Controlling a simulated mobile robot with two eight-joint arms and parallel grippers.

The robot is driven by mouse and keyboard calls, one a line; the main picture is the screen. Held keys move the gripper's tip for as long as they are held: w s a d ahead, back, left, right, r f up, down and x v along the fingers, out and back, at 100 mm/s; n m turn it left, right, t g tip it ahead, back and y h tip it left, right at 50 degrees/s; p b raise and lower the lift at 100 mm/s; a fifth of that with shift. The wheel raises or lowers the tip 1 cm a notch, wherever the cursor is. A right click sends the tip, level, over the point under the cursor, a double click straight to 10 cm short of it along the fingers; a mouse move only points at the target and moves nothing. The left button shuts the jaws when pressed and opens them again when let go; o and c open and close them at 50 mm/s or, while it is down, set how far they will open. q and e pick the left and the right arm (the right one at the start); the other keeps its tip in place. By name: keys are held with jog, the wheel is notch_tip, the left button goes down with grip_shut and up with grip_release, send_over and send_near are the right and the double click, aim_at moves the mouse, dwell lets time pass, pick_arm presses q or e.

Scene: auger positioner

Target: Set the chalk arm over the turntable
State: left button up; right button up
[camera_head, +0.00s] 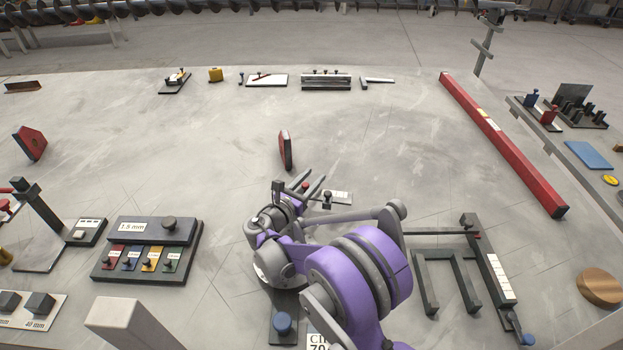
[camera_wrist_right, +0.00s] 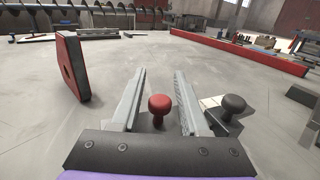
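My right gripper (camera_head: 311,183) is open near the middle of the table. In the right wrist view its two fingers (camera_wrist_right: 160,88) stand apart on either side of a red knob (camera_wrist_right: 160,108), with a visible gap to each finger. A black knob (camera_wrist_right: 232,105) stands just outside the right finger, beside a white label plate (camera_head: 341,197). I cannot tell for sure which part is the chalk arm; the red and black knobs may belong to it. My right arm hides much of the fixture below, and I cannot make out the turntable. My left gripper is not in view.
A red plate (camera_head: 286,150) stands upright just beyond my right gripper. A label box (camera_head: 150,231) with coloured tags lies left, a dark frame (camera_head: 490,262) right. A long red beam (camera_head: 500,140) runs along the right side. The table's middle is mostly clear.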

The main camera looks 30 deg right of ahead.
grip_shut()
dwell(1.2)
